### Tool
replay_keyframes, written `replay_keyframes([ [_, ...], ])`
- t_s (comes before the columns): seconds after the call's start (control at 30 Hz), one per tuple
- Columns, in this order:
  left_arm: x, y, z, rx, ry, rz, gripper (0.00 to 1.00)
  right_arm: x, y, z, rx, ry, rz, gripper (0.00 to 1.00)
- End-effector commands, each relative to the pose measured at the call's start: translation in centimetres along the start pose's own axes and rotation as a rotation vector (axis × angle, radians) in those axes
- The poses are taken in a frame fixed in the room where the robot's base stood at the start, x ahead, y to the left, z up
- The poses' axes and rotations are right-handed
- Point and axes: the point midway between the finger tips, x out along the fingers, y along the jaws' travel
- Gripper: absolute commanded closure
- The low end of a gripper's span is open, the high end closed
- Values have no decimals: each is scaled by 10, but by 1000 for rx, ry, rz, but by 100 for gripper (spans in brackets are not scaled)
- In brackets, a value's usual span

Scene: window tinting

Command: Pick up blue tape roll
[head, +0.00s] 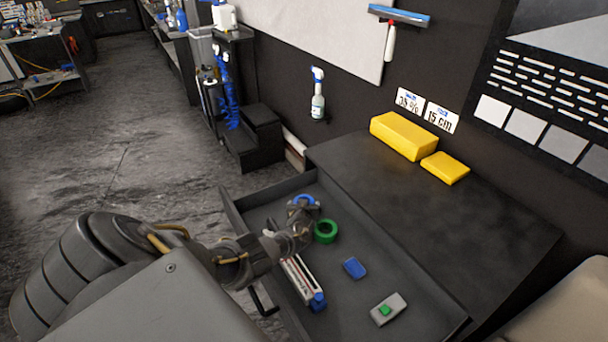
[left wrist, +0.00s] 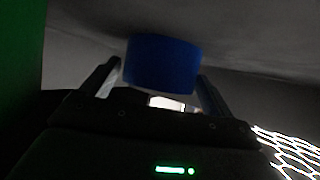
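The blue tape roll (head: 304,200) lies in the open drawer at its far left end, partly hidden by my left gripper (head: 305,212). In the left wrist view the blue tape roll (left wrist: 162,64) sits ahead, between the two fingertips of my left gripper (left wrist: 161,85). The fingers are apart, one on each side of the roll, close to its edges. I see no clear grip on it. My right gripper is not in view.
A green tape roll (head: 326,231) lies right beside the left gripper. A long white, red and blue tool (head: 302,281), a blue block (head: 355,267) and a grey-and-green item (head: 388,309) lie in the drawer (head: 425,290). Yellow blocks (head: 404,136) stand on the bench top (head: 450,220).

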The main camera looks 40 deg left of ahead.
Motion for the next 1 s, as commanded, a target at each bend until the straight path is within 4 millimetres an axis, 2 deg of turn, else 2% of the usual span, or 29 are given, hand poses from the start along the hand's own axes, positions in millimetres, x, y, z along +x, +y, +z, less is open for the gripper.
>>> replay_keyframes([
  [0.03,0,0,0,0,0,0,20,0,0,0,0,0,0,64],
  [0.27,0,0,0,0,0,0,49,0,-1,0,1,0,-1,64],
  [0.57,-1,0,-2,-1,0,0,49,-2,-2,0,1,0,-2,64],
  [0.77,-10,0,-19,-1,3,2,49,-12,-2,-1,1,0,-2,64],
  [0.87,-21,0,-32,-2,1,2,49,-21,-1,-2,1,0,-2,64],
  [1.0,-49,-2,-41,-2,0,3,49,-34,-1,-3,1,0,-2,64],
])
